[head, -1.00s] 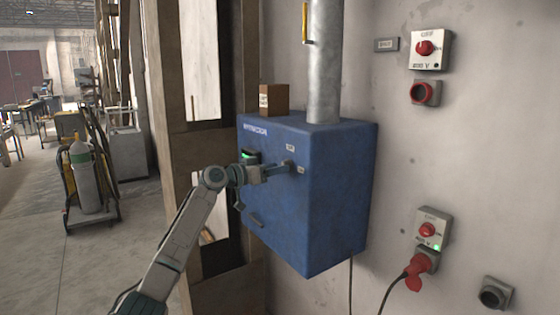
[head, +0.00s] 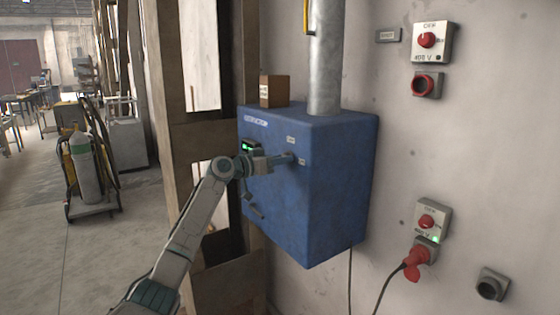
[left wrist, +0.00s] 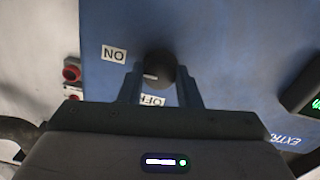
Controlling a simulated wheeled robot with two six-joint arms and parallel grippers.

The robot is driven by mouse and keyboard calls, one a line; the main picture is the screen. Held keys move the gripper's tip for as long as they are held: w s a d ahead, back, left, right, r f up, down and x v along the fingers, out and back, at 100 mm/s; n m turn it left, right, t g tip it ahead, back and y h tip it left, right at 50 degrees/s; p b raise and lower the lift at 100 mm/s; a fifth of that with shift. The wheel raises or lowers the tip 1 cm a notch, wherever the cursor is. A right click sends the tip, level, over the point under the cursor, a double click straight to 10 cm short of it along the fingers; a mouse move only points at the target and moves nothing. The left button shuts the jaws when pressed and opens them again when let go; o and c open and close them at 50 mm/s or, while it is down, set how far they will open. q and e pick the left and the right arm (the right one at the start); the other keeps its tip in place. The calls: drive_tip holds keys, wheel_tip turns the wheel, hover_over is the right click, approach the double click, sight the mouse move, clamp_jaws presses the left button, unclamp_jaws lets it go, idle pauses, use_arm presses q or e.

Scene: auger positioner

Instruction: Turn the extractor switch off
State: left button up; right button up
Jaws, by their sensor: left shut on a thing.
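The extractor is a blue box (head: 330,190) on the wall, with its name label and a lit green display (head: 250,147) on the front. Its switch is a dark round knob (left wrist: 162,66) with a small white mark, seen in the left wrist view. An ON label (left wrist: 114,53) is beside the knob, and an OFF label (left wrist: 152,99) shows partly between my fingers; both appear upside down there. My left gripper (head: 288,159) is at the box front, its fingers shut on the knob from both sides. My right gripper is not in view.
A round metal duct (head: 325,60) rises from the box top, beside a small brown box (head: 274,90). Red switches and sockets (head: 427,42) are on the wall to the right, with a red plug (head: 414,264) below. A gas cylinder cart (head: 88,175) stands at left.

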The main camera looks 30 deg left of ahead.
use_arm(q)
drive_tip(key=shift+n+t+p, duration=0.3)
drive_tip(key=shift+n+p, duration=0.4)
drive_tip(key=shift+n, duration=8.2)
drive_tip(key=shift+y, duration=0.3)
drive_tip(key=shift+n, duration=0.3)
drive_tip(key=o, duration=1)
drive_tip(key=shift+c, duration=0.2)
